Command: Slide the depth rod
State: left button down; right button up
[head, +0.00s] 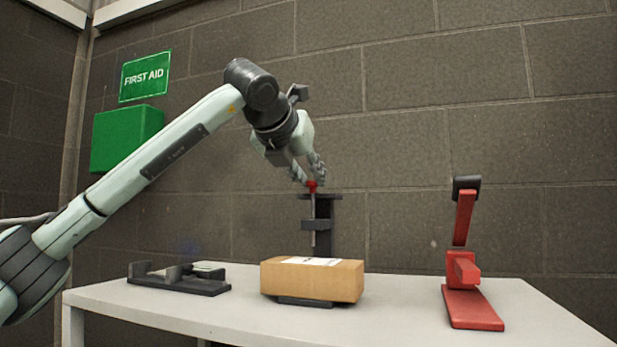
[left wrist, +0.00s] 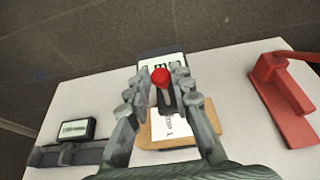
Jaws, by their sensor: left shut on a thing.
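The depth rod (head: 313,232) is a thin upright metal rod with a red knob (head: 311,187) on top. It runs down along a dark stand (head: 325,237) behind a cardboard box (head: 327,280). My left gripper (head: 309,181) reaches down from the upper left and is shut on the red knob. In the left wrist view the red knob (left wrist: 160,76) shows between the two fingers. The box, with a white label, sits on a dark base (head: 305,301) and hides the lower part of the stand. My right gripper is not in view.
The white table (head: 400,310) carries a dark fixture (head: 180,285) at left and a red lever tool (head: 470,290) at right. Bare table lies between the box and the red tool. A green first aid box (head: 127,138) hangs on the block wall.

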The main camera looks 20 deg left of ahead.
pick_arm(q)
jog(key=shift+r, duration=0.35)
jog(key=c, duration=1.4)
grip_release()
jog(key=shift+f, duration=0.1)
jog(key=v, duration=1.2)
jog(key=shift+f, duration=0.1)
